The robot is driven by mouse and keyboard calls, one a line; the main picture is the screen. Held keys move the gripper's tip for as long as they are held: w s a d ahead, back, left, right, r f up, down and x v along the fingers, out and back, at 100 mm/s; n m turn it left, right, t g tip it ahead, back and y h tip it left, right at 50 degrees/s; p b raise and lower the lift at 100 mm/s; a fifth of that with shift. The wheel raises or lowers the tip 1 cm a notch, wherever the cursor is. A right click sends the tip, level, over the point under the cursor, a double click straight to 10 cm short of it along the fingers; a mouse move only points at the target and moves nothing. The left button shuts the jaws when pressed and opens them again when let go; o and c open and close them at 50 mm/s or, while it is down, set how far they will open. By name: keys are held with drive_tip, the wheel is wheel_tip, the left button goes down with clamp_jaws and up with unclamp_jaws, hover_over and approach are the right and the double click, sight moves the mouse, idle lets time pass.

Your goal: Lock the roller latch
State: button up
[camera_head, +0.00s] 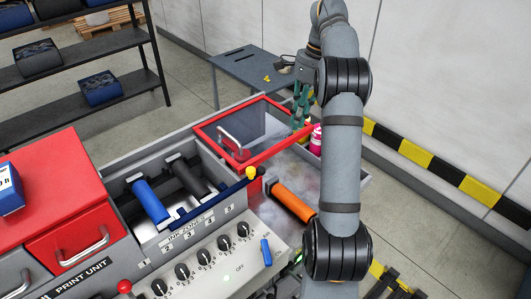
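I cannot tell for sure which part is the roller latch. A lever with a yellow knob (251,172) stands at the right corner of the open roller bay, and a blue handle (266,252) sits on the sloped control panel. In the bay lie a blue roller (150,202) and a dark roller (192,177). An orange roller (291,202) lies outside the bay, to its right. My gripper (299,112) hangs beyond the bay, above the right side of a red-framed clear cover, well away from both levers. Its fingers look apart, with nothing visible between them.
The red-framed cover (207,132) has a metal handle. A pink bottle (316,140) stands near my arm. A grey table (250,68) is behind. Red drawers (75,242) and a row of black knobs (205,257) are at the front left. A wall closes the right side.

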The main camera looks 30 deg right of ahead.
drive_tip(key=a, duration=0.1)
drive_tip(key=s+a+r+m+y, duration=0.1)
drive_tip(key=a, duration=0.1)
drive_tip(key=s+a+m, duration=0.1)
drive_tip(key=shift+a+r+y, duration=0.3)
drive_tip(key=shift+a+r, duration=0.05)
drive_tip(key=shift+a, duration=0.05)
clamp_jaws()
drive_tip(key=a+f+b, duration=0.4)
drive_tip(key=a+f, duration=0.3)
drive_tip(key=f, duration=0.2)
drive_tip(key=shift+f+b, duration=0.3)
drive_tip(key=shift+f, duration=0.05)
